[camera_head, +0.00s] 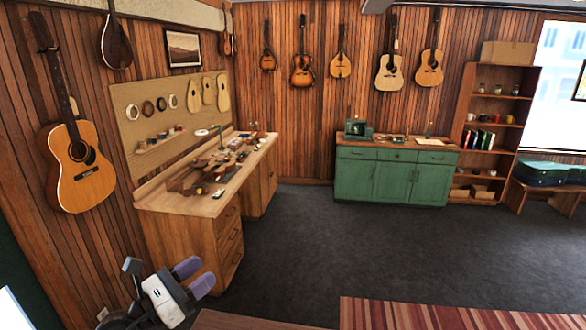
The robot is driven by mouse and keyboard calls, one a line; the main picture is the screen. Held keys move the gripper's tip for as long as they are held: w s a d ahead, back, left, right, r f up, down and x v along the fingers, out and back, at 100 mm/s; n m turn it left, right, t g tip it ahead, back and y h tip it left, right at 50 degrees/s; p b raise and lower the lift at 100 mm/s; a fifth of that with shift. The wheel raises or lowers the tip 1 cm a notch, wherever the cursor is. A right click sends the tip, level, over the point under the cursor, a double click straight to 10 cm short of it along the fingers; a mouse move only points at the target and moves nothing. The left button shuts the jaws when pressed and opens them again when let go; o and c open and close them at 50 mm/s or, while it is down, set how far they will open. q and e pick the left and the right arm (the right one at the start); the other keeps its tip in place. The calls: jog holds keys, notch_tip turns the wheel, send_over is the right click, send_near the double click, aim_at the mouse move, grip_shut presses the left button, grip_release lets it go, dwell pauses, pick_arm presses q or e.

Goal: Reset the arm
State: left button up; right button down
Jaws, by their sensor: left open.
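My left gripper (194,277) shows at the lower left of the head view. It has a white body and two purple-grey fingers that stand apart, with nothing between them. It is in the air in front of the near end of the wooden workbench (165,197), apart from it as far as I can see. My left arm comes in from the bottom left edge, and most of it is out of the picture. My right gripper is not in view.
Tools and instrument parts (212,167) lie on the workbench. A green cabinet (391,182) stands by the back wall, with a bookshelf (493,125) to its right. Guitars hang on the walls, one guitar (80,168) at the left. The dark floor in the middle is clear, with a striped rug (440,313) in front.

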pick_arm(q)
jog(key=s+a+r+n+t+y, duration=0.2)
jog(key=a+r+n+t+y, duration=0.25)
jog(key=n+y, duration=0.75)
jog(key=s+a+r+n+t+y, duration=0.1)
jog(key=a+r+n+t+y, duration=0.35)
jog(key=n, duration=1.45)
jog(key=s+d+f+n+g+h+p, duration=0.1)
jog(key=s+d+f+n+g, duration=0.2)
jog(key=s+f+n+g, duration=0.55)
jog(key=s+d+f+n+g+h+p, duration=0.15)
jog(key=s+f+g, duration=0.35)
jog(key=f, duration=0.8)
jog(key=s+d+f+n+g, duration=0.1)
jog(key=s+f+g, duration=0.2)
jog(key=s+f, duration=0.6)
jog(key=s+d+f+n+g+p, duration=0.1)
jog(key=s+f+g, duration=0.2)
jog(key=s+f, duration=0.5)
jog(key=s, duration=0.7)
jog(key=shift+f+n, duration=0.3)
jog(key=shift+f, duration=0.1)
